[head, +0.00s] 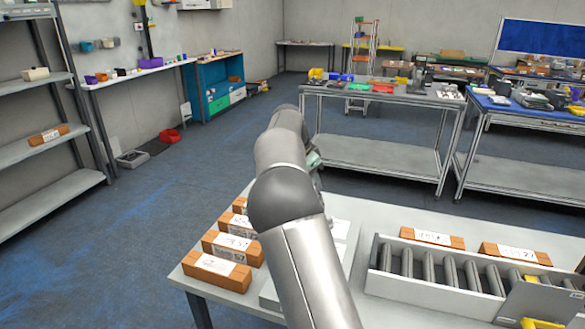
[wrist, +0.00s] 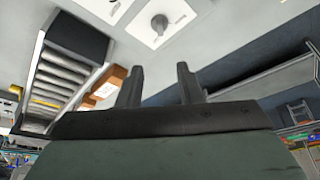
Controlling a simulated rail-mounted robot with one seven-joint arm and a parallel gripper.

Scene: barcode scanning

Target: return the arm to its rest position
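My arm reaches forward from the bottom centre of the head view, over the near table. My gripper is mostly hidden behind the arm there. In the wrist view my gripper (wrist: 160,77) shows two dark fingers set apart, with nothing between them. A white plate with a grey round part (wrist: 159,24) lies beyond the fingertips in the wrist view, apart from them.
Several brown labelled boxes (head: 216,270) line the left of the near table (head: 372,213). A roller conveyor (head: 425,290) stands at right, with two boxes (head: 432,237) behind it. A steel workbench (head: 375,152) stands beyond; shelves (head: 48,143) are left.

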